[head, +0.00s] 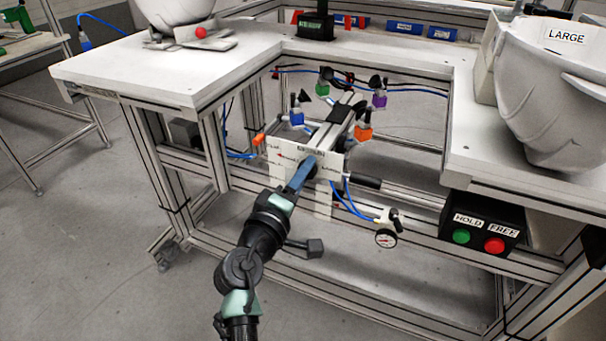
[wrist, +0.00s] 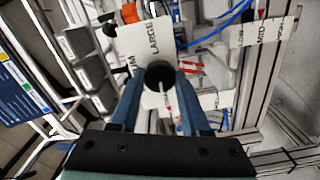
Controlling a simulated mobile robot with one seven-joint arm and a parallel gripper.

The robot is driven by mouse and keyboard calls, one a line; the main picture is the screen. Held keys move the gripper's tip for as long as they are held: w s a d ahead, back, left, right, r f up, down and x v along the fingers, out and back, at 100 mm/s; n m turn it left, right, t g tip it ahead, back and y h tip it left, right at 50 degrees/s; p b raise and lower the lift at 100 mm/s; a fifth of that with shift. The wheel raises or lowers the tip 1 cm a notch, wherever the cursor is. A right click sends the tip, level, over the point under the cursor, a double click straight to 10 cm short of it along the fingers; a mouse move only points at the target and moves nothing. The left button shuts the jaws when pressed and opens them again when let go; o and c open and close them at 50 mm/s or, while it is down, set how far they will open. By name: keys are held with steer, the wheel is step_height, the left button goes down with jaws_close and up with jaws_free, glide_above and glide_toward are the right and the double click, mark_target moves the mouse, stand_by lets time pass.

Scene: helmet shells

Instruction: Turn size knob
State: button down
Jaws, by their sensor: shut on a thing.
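The size knob (wrist: 160,75) is a round black knob on a white plate in the wrist view. The plate (wrist: 128,45) carries the word LARGE and part of another word. My gripper (wrist: 160,88) has its two blue fingers on either side of the knob and is shut on it. In the head view my gripper (head: 302,174) reaches the white plate (head: 325,165) at the front of the fixture, and its fingers hide most of the knob. A red mark shows on the plate. I cannot tell the knob's setting.
The fixture has orange, blue, green and purple blocks. A pressure gauge (head: 386,238) hangs below right on blue hoses. A box with HOLD and FREE buttons (head: 481,230) sits right.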

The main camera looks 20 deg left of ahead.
steer(key=shift+c, duration=1.9)
jaws_free()
steer(key=shift+s, duration=0.1)
steer(key=s+p, duration=0.1)
steer(key=s, duration=1.1)
steer(key=shift+s+a, duration=0.25)
steer(key=shift+s, duration=0.15)
